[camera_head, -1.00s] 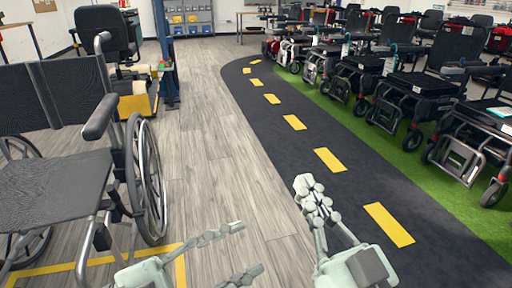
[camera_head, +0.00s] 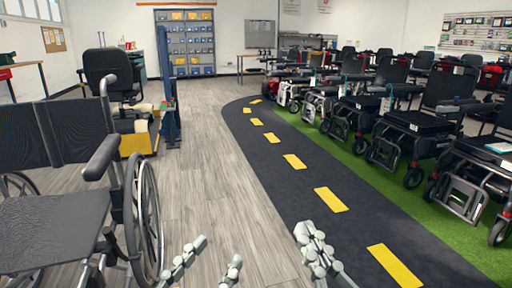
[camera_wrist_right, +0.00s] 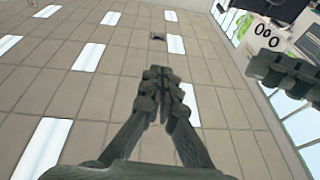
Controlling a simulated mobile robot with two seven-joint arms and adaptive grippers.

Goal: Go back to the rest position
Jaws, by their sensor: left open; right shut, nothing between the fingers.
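My left gripper (camera_head: 217,254) is at the bottom edge of the head view, left of centre. Its two fingers are spread apart with nothing between them. My right gripper (camera_head: 306,236) is to its right, over the dark lane's left edge in the picture. Its fingers are together and empty, pointing up. In the right wrist view the right gripper (camera_wrist_right: 160,80) shows with its fingertips meeting, against the ceiling. Most of both hands is cut off below the head view.
A wheelchair (camera_head: 142,215) stands close on the left. A dark lane (camera_head: 290,200) with yellow dashes curves away beside green flooring (camera_head: 345,150). Scooters and mobility chairs (camera_head: 410,135) line the right. Grey wood floor (camera_head: 205,150) is clear in the middle. Shelves (camera_head: 190,55) stand at the back.

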